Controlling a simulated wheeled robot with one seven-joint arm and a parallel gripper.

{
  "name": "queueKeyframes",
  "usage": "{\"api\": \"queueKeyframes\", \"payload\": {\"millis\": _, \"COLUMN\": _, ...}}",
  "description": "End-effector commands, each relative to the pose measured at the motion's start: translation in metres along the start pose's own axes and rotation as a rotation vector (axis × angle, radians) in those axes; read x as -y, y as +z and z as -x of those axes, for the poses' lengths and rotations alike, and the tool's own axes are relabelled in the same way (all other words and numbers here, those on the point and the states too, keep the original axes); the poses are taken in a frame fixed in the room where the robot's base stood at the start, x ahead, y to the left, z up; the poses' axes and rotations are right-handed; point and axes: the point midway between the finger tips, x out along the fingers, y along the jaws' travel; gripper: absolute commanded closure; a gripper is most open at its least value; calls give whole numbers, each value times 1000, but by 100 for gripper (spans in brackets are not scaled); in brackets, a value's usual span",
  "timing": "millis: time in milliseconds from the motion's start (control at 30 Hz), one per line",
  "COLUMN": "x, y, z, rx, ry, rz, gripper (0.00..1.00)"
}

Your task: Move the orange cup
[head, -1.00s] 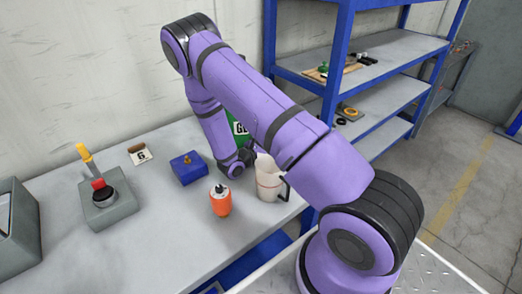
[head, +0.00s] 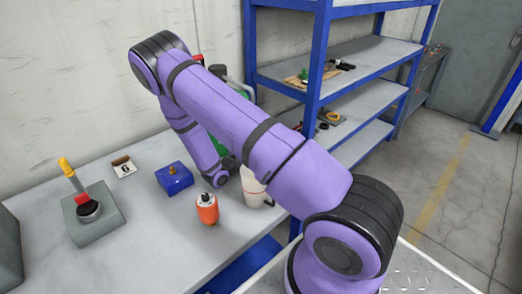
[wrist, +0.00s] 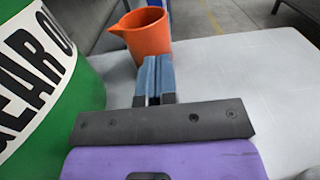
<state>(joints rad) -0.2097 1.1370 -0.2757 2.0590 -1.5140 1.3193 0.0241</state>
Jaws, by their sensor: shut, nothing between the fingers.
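The orange cup (wrist: 146,36) stands upright beyond my fingertips in the wrist view, with its open rim and a pouring lip showing. My gripper (wrist: 153,62) is shut and empty, its blue-grey fingers pressed together and pointing at the cup. The fingertips overlap the cup's lower part in the picture; I cannot tell whether they touch it. In the head view I do not make out the cup or the fingers; my arm covers that area.
A green gear oil can (wrist: 45,85) stands close left of my gripper. A cream jug (head: 252,192), an orange-red dark-topped object (head: 207,209), a blue box (head: 174,179) and a grey lever box (head: 95,222) are on the bench. Blue shelves (head: 318,70) stand behind. The bench right of the fingers is clear.

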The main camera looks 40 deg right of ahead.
Motion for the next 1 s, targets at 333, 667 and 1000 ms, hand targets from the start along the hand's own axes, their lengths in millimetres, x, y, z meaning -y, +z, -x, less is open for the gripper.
{"api": "queueKeyframes", "payload": {"millis": 333, "x": 0, "y": 0, "z": 71, "rx": 0, "ry": 4, "rz": 0, "gripper": 100}}
{"api": "queueKeyframes", "payload": {"millis": 667, "x": 0, "y": 0, "z": 96, "rx": -1, "ry": 1, "rz": -1, "gripper": 100}}
{"api": "queueKeyframes", "payload": {"millis": 1000, "x": 0, "y": 1, "z": 96, "rx": -2, "ry": -2, "rz": -2, "gripper": 77}}
